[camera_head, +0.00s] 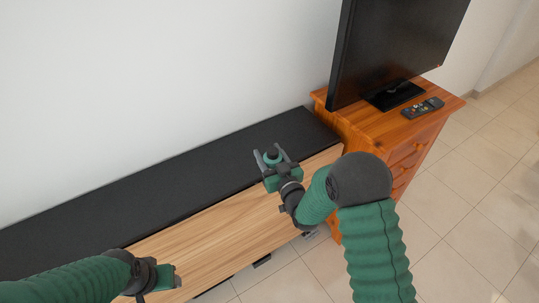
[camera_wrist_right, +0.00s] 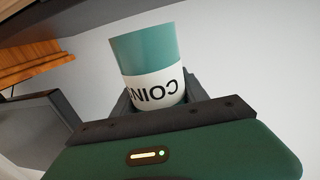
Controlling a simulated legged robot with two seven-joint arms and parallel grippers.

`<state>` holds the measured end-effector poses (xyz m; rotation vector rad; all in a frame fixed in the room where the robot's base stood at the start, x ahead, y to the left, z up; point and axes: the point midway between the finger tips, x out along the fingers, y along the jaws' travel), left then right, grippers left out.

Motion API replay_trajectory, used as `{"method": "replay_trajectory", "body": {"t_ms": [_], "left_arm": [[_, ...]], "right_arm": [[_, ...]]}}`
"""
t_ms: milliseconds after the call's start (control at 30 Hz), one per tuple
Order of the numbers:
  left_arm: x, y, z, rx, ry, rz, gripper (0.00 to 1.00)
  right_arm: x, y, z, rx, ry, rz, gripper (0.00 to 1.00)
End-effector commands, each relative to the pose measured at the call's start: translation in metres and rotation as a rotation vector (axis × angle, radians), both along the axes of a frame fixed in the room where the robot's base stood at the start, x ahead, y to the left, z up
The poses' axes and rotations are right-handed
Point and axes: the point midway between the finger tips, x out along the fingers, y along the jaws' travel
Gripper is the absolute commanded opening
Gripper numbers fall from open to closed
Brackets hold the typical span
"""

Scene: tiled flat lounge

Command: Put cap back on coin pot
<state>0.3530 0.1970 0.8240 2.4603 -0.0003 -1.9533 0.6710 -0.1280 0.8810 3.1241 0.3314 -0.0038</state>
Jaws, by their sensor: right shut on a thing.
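The coin pot (camera_wrist_right: 148,65) is teal with a white band lettered "COIN", which appears upside down in the right wrist view. My right gripper (camera_wrist_right: 160,100) is shut on it, its dark fingers on either side of the pot. I cannot tell whether that is a cap or an opening. My left gripper (camera_head: 166,279) is low at the left; its fingers are not clear. No separate cap is distinguishable.
A long low bench has a black top (camera_head: 120,205) along the wall and a wooden front part (camera_head: 225,232). A wooden cabinet (camera_head: 440,97) at the right carries a television (camera_head: 393,45) and a remote control (camera_head: 423,107). Tiled floor lies open at the right.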

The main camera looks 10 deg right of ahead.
Motion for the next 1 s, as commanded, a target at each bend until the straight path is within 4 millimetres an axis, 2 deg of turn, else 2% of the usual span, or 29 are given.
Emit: {"method": "replay_trajectory", "body": {"t_ms": [33, 400, 767, 833, 933, 1000], "left_arm": [[0.0, 0.0, 0.0, 0.0, 0.0, 0.0, 0.53], [0.0, 0.0, 0.0, 0.0, 0.0, 0.0, 0.53], [0.0, 0.0, 0.0, 0.0, 0.0, 0.0, 0.53], [0.0, 0.0, 0.006, 0.0, 0.0, 0.0, 0.53], [0.0, 0.0, 0.028, 0.0, 0.001, 0.0, 0.53], [0.0, 0.0, 0.049, 0.0, 0.0, 0.0, 0.53]], "right_arm": [[0.0, 0.0, 0.001, 0.0, -0.001, 0.0, 0.47], [0.0, 0.0, 0.001, 0.0, -0.001, 0.0, 0.0], [-0.001, 0.0, 0.001, 0.0, -0.001, 0.0, 0.0], [-0.005, -0.002, 0.003, 0.003, 0.002, -0.006, 0.0], [-0.026, -0.011, 0.008, 0.015, 0.008, -0.032, 0.0], [-0.051, -0.022, 0.013, 0.026, 0.013, -0.064, 0.0]]}}
